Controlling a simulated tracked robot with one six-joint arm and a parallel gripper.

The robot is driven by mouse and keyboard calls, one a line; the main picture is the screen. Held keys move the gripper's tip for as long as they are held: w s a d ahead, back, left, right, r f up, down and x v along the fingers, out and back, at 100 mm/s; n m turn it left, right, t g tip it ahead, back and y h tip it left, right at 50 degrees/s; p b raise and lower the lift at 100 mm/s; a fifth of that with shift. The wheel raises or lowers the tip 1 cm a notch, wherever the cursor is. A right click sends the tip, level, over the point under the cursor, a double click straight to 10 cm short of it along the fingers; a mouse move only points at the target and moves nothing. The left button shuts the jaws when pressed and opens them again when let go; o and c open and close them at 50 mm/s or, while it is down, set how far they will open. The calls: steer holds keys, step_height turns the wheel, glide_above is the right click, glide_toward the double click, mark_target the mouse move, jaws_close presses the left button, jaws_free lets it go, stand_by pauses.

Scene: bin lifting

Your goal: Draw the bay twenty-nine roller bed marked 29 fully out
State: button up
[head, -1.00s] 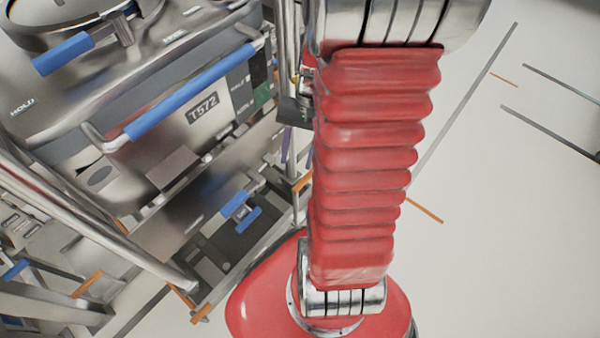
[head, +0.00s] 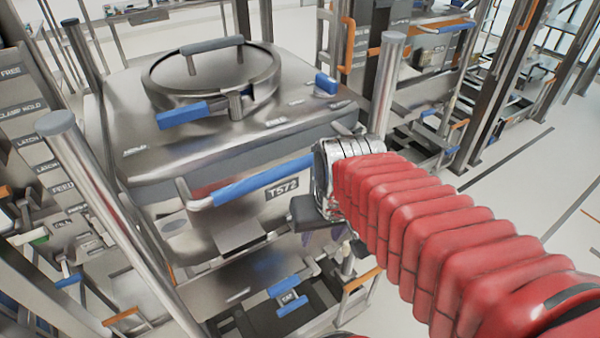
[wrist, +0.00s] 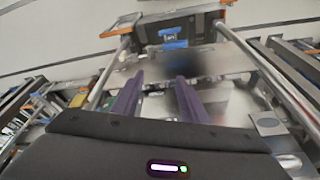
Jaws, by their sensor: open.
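A steel bin marked T572 (head: 150,80), with a round lid and a blue front handle (head: 262,180), stands in a metal frame. Below it is a low bed-like part with orange grips (head: 362,279) at its corners and a blue handle tagged TAP (head: 290,298). I cannot read a 29 anywhere, so I cannot tell for certain which part is the roller bed. My gripper (wrist: 155,92) is open, its two purple fingers apart with nothing between them. In the wrist view, the orange grips (wrist: 120,26) and a blue handle (wrist: 173,40) lie beyond the fingertips.
Steel posts (head: 383,85) stand at both sides of the bin. A labelled rack (head: 40,130) is at the left. More framed bays with orange handles (head: 348,45) stand behind at the right. Pale floor (head: 530,185) is open at the right.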

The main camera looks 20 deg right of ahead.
steer(key=a+r+n+t, duration=0.2)
steer(key=a+r, duration=0.3)
steer(key=a, duration=0.1)
steer(key=shift+s+r+n+y, duration=0.15)
steer(key=shift+s+n+y, duration=0.15)
steer(key=shift+s, duration=0.15)
steer(key=shift+a, duration=0.1)
steer(key=shift+c, duration=0.2)
